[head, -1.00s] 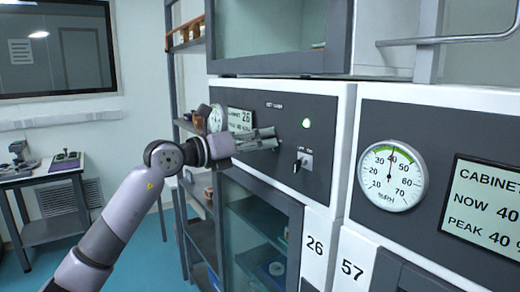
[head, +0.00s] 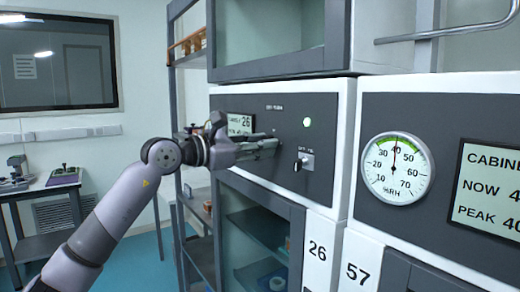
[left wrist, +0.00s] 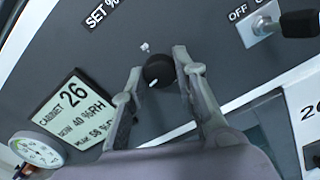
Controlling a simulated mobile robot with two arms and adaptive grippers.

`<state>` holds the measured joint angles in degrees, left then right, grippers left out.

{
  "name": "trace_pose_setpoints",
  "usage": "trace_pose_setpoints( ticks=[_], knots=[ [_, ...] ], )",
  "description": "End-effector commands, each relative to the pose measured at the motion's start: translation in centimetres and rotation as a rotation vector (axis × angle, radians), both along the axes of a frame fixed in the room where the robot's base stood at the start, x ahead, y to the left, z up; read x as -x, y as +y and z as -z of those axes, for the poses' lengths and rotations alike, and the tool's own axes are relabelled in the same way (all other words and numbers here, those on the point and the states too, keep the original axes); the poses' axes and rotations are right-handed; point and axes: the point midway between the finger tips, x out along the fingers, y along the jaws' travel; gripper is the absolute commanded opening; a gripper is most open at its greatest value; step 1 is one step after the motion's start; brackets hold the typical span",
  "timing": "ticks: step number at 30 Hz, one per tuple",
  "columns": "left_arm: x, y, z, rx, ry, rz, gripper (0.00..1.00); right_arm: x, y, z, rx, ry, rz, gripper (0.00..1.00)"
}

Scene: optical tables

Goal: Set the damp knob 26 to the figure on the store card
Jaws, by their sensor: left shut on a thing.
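The damp knob 26 (left wrist: 158,70) is a round black knob on the dark panel of cabinet 26, under a "SET %" label. A white mark on it points to the lower left in the left wrist view. My left gripper (head: 270,146) reaches the panel from the left. In the left wrist view its two fingers stand on either side of the knob, shut on it. The cabinet 26 display (left wrist: 72,108) reads 40 %RH now. I cannot make out a store card. My right gripper is not in view.
An OFF/ON switch (left wrist: 262,25) sits to the right of the knob, with a green lamp (head: 307,122) above it. A small gauge (left wrist: 38,150) is beside the display. Cabinet 57's gauge (head: 396,168) is farther right. An open shelf rack (head: 189,45) stands behind my arm.

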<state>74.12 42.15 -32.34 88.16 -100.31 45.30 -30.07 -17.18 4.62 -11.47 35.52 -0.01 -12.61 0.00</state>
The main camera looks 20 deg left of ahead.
Motion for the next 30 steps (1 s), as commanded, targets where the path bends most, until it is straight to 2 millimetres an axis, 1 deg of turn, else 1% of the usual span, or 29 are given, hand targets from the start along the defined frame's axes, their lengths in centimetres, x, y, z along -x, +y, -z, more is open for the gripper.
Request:
trace_pose_setpoints(
  ticks=[1, 10, 27, 28, 30],
  knots=[
    [0.00, 0.00, 0.21, -0.025, -0.017, 0.000, 0.00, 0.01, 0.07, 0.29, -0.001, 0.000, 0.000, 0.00],
    [-0.01, -0.05, 0.20, -0.122, -0.090, 0.001, 0.00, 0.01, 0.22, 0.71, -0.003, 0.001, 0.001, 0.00],
    [-0.02, -0.04, 0.16, -0.148, -0.111, 0.001, 0.00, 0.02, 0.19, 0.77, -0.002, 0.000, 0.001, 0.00],
    [-0.02, -0.04, 0.16, -0.148, -0.111, 0.001, 0.28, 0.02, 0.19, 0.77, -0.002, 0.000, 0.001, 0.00],
    [-0.02, -0.04, 0.17, -0.148, -0.110, 0.001, 0.33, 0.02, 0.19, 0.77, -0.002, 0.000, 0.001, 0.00]
  ],
)
